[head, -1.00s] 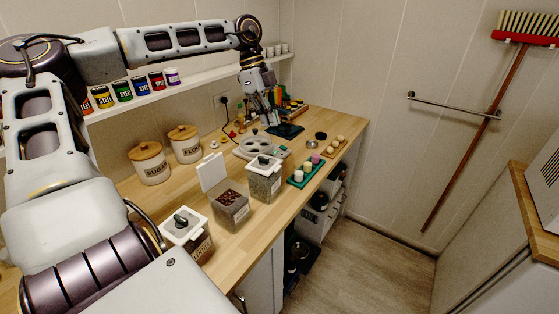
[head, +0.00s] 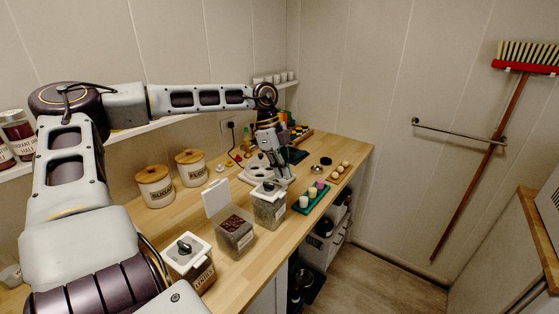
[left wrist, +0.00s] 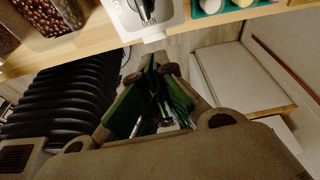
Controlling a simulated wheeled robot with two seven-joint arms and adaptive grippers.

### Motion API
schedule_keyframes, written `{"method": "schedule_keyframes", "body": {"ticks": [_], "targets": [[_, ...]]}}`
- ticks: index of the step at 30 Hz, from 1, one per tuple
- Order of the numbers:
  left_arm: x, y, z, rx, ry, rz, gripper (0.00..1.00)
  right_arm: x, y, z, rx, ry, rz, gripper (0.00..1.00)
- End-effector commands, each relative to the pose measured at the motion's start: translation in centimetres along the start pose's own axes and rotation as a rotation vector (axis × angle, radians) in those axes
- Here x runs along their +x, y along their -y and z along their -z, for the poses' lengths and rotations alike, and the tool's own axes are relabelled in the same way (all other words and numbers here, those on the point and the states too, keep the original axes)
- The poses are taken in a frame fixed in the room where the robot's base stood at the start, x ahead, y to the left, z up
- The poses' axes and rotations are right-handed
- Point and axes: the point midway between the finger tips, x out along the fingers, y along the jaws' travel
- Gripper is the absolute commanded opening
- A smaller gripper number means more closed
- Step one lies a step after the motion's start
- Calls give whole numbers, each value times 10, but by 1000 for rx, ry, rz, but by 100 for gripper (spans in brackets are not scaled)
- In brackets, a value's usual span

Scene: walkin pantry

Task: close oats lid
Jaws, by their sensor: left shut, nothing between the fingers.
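Three clear canisters with white lids stand in a row along the counter's front. The middle canister (head: 235,236) holds dark red-brown contents, and its white lid (head: 216,197) stands open, tilted up at the back. The far canister (head: 269,213) has its lid (head: 265,190) down, with a dark knob; this lid seems to show at the top of the left wrist view (left wrist: 158,22). The near canister (head: 200,275) has its lid down. I cannot read which label says oats. My left gripper (head: 284,180) is shut and empty, just behind and right of the far canister's lid; contact is unclear. My right gripper is not in view.
A grey holed tray (head: 256,172) lies behind my gripper. Two wooden-lidded canisters (head: 156,187) stand at the back wall. The counter's front edge drops to the floor.

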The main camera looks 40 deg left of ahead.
Motion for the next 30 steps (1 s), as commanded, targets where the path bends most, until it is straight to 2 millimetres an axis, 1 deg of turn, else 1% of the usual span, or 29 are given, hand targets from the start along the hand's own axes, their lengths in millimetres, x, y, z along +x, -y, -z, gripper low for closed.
{"method": "schedule_keyframes", "body": {"ticks": [3, 7, 15, 21, 30], "targets": [[13, -1, 0, 0, 0, -2, 0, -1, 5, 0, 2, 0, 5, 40], [26, -1, -2, -1, -1, -2, 0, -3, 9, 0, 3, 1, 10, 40], [46, 0, -7, 0, 0, 0, 0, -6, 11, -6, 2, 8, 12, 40], [54, 0, -9, 0, 0, 0, 0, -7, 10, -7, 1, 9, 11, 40], [56, 0, -10, 0, 0, 0, 0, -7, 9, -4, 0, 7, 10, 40]]}}
